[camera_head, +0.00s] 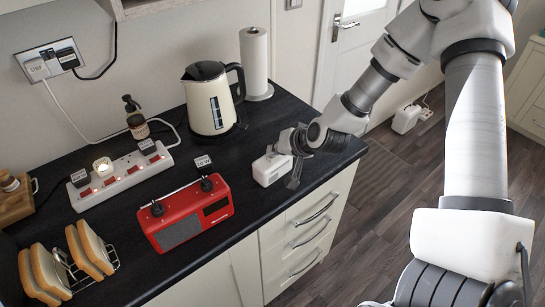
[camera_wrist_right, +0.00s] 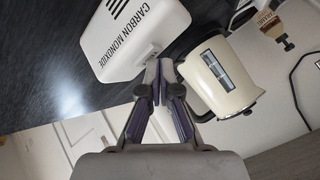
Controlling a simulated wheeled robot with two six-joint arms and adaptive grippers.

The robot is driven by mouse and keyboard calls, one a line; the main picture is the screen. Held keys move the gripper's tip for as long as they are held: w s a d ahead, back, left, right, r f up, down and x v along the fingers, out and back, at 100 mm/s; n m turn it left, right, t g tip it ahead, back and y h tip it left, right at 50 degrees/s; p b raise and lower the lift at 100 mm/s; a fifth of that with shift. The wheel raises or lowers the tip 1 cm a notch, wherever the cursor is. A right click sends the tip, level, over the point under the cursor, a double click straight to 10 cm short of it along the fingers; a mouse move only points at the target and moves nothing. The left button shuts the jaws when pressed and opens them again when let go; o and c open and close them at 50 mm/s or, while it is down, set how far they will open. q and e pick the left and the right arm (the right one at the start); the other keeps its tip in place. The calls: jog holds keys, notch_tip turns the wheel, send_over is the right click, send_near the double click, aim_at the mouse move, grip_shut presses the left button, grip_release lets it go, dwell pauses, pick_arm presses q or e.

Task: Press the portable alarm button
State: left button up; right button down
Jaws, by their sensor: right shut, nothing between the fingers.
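The portable alarm (camera_head: 271,169) is a small white box near the worktop's front right edge. In the right wrist view the alarm (camera_wrist_right: 128,35) shows the lettering "CARBON MONOXIDE" and a small raised button (camera_wrist_right: 152,52) near its lower edge. My right gripper (camera_head: 289,160) is at the alarm's right side in the head view, shut and empty. In the right wrist view the gripper's fingertips (camera_wrist_right: 163,68) are together right by the button; I cannot tell whether they touch it. My left gripper is not in view.
A cream kettle (camera_head: 210,99) and a paper towel roll (camera_head: 255,62) stand behind the alarm. A red radio (camera_head: 186,214) stands to its left, with a white power strip (camera_head: 122,176) and toast rack (camera_head: 110,255) further left. Drawers (camera_head: 310,235) lie below the front edge.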

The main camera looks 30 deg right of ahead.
aim_at(275, 158)
jog(key=shift+f, duration=0.15)
dwell(0.4)
jog(key=shift+r+p, duration=0.5)
jog(key=shift+r, duration=0.2)
notch_tip(275, 158, up, 6)
jog(key=p, duration=0.5)
jog(key=shift+p, duration=0.3)
dwell(0.4)
